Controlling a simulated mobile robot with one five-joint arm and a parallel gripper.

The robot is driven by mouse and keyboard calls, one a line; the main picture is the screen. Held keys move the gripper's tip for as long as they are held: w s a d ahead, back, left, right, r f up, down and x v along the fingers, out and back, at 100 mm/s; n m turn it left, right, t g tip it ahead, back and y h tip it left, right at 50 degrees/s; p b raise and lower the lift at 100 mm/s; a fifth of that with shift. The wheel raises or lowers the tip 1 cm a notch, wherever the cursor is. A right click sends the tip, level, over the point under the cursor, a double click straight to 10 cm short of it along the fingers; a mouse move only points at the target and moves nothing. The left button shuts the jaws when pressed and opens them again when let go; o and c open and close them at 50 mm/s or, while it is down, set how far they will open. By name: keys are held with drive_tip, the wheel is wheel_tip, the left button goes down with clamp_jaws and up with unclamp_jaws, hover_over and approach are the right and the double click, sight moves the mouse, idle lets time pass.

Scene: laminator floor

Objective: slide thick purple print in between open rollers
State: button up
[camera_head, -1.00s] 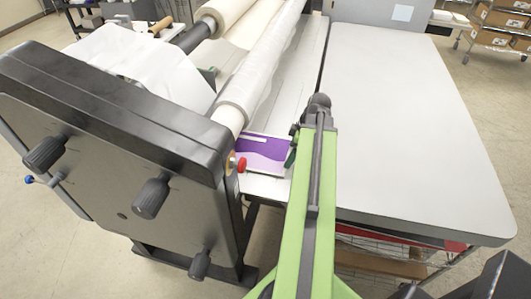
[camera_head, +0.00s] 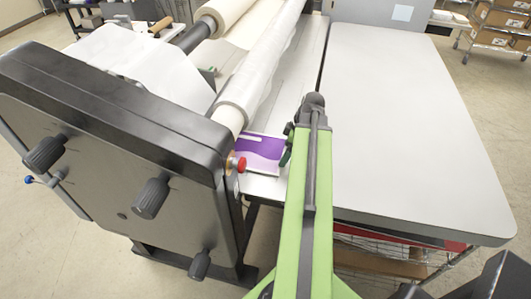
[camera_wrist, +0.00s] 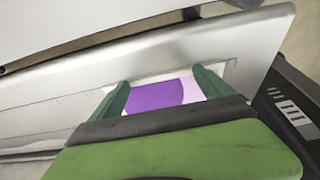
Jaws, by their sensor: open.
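The purple print (camera_head: 258,150), a small sheet with a dark purple wave over pale lilac, lies flat on the laminator's metal feed bed at its near end. Its left side is against the rollers (camera_head: 247,88); I cannot tell whether its edge is between them. My gripper (camera_head: 287,146) is at the print's right side, low over the bed. In the wrist view my gripper (camera_wrist: 164,86) is open, with its green fingers apart and the purple print (camera_wrist: 153,96) showing between them. The roller gap is hidden.
The laminator's dark side housing (camera_head: 120,150) with black knobs stands at the left, close to the print. A red knob (camera_head: 240,164) sits beside the print's near left corner. A wide, bare grey table (camera_head: 410,120) fills the right side.

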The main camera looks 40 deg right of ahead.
drive_tip(key=shift+w+a, duration=0.45)
drive_tip(key=shift+w, duration=0.25)
idle(0.3)
drive_tip(key=shift+s+d, duration=0.35)
drive_tip(key=shift+s, duration=0.2)
idle(0.4)
drive_tip(key=p+v, duration=0.6)
drive_tip(key=shift+s+d+r, duration=0.1)
drive_tip(key=shift+s+r, duration=0.05)
idle(0.4)
idle(0.3)
